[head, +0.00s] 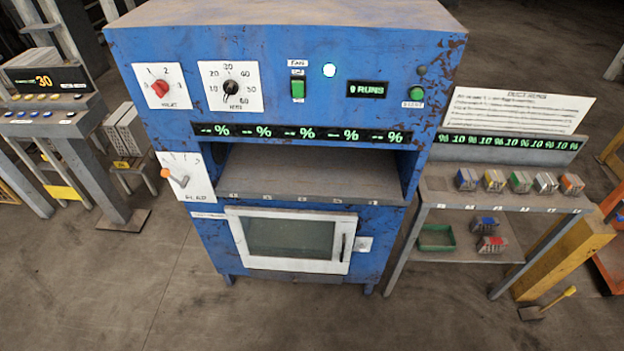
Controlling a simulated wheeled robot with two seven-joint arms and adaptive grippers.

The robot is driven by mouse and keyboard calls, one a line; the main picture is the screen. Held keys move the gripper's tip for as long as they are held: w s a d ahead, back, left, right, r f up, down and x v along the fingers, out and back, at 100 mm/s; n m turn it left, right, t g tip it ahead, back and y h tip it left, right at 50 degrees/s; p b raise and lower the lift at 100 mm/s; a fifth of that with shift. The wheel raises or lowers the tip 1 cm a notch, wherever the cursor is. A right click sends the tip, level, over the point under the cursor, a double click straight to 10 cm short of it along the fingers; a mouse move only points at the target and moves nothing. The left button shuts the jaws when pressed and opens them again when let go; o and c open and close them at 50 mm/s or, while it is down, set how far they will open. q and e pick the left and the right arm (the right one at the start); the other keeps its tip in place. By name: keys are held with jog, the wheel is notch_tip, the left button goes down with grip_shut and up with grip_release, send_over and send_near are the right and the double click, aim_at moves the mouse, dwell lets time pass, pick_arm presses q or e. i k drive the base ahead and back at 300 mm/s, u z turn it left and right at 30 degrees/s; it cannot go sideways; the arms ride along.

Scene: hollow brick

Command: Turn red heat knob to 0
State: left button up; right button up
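The red heat knob (160,88) sits on a white dial plate (172,100) at the upper left of the blue machine's (280,60) front. The plate carries the marks 0, 1, 2 and 3. The knob's pointer is too small to read surely; the knob looks tilted, with its upper end toward the right. Neither of my grippers is in view, and nothing touches the knob.
Right of the knob are a black timer knob (231,88) and a green switch (298,88). Below is an orange-tipped lever (166,173). A shelf (315,182) and an oven door (291,239) are lower. A side table (500,206) holds several small bricks. The floor in front is clear.

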aim_at(160, 88)
jog(key=k, duration=1.2)
jog(key=u, duration=0.85)
jog(key=i, duration=0.65)
jog(key=u, duration=0.45)
jog(key=i, duration=0.65)
jog(key=z, duration=0.15)
